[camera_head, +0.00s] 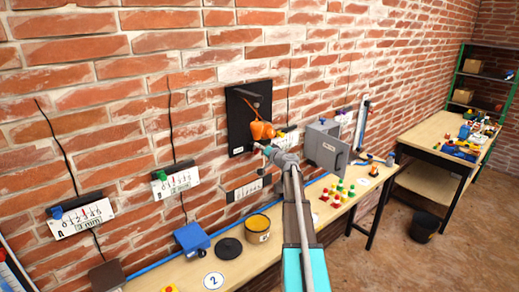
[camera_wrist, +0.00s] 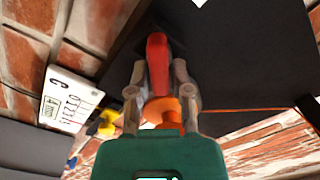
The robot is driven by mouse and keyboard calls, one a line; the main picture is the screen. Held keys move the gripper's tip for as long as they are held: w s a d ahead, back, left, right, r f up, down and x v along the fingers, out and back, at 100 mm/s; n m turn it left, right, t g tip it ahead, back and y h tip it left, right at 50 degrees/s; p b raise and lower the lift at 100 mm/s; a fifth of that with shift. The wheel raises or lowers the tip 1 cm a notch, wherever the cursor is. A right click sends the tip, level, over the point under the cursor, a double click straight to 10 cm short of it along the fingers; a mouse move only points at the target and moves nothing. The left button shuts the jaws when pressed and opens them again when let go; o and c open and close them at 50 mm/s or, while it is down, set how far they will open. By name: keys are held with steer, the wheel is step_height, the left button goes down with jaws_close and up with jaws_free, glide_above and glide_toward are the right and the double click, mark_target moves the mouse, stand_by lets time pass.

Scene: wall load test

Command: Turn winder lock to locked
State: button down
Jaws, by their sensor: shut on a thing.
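A black board (camera_head: 240,112) is fixed to the brick wall and carries an orange winder (camera_head: 261,130) with an orange cord running up. My gripper (camera_head: 264,148) is at the lower part of this board, just below the orange winder. In the wrist view, my gripper (camera_wrist: 158,78) is shut on a red lever (camera_wrist: 157,55), which looks like the winder lock. The lever stands between the two fingers. An orange round part (camera_wrist: 162,108) shows behind the fingers, nearer the palm. The lock's markings are hidden, so I cannot tell its setting.
A gauge card marked C (camera_wrist: 68,100) is beside the board. A grey cabinet (camera_head: 326,147) with its door open is to the right. The bench below holds a yellow-topped tin (camera_head: 257,237), a black disc (camera_head: 228,248) and a blue box (camera_head: 192,239).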

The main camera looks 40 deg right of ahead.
steer(key=m, duration=0.4)
steer(key=shift+f+m, duration=0.25)
steer(key=shift+m, duration=0.05)
steer(key=shift+d+f+m+b, duration=0.15)
steer(key=shift+m+b, duration=0.25)
steer(key=shift+m, duration=1.4)
steer(key=c, duration=0.6)
jaws_free()
steer(key=shift+c, duration=0.2)
steer(key=shift+s, duration=0.1)
steer(key=s, duration=1.1)
steer(key=shift+s+d, duration=0.4)
steer(key=shift+d, duration=0.05)
